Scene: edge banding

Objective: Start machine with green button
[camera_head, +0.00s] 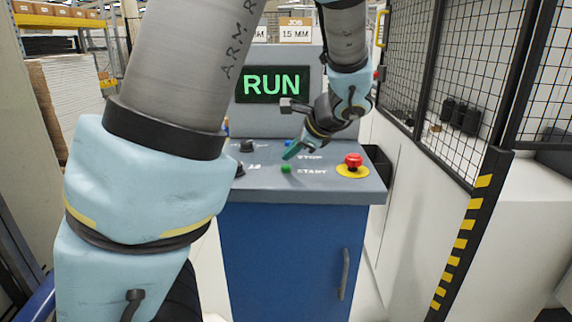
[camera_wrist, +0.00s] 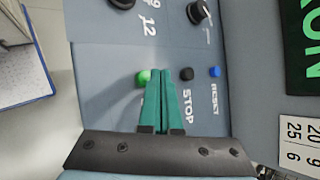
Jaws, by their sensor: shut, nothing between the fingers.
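The green button (camera_head: 286,169) sits on the grey sloped control panel (camera_head: 330,183), left of the START label. In the wrist view the green button (camera_wrist: 143,76) shows just left of my fingertips, and the fingers hide the START label there. My gripper (camera_head: 289,155) has green fingers, shut and empty, tips pointing down at the panel just above the green button in the head view. In the wrist view my gripper (camera_wrist: 160,75) lies between the green button and the black STOP button (camera_wrist: 186,74). I cannot tell whether the tips touch the panel. The display (camera_head: 272,84) reads RUN in green.
A red emergency stop (camera_head: 353,160) on a yellow base stands at the panel's right. A blue RESET button (camera_wrist: 215,72) is beside STOP. Black knobs (camera_wrist: 199,11) sit on the panel. A mesh fence (camera_head: 465,70) stands at the right.

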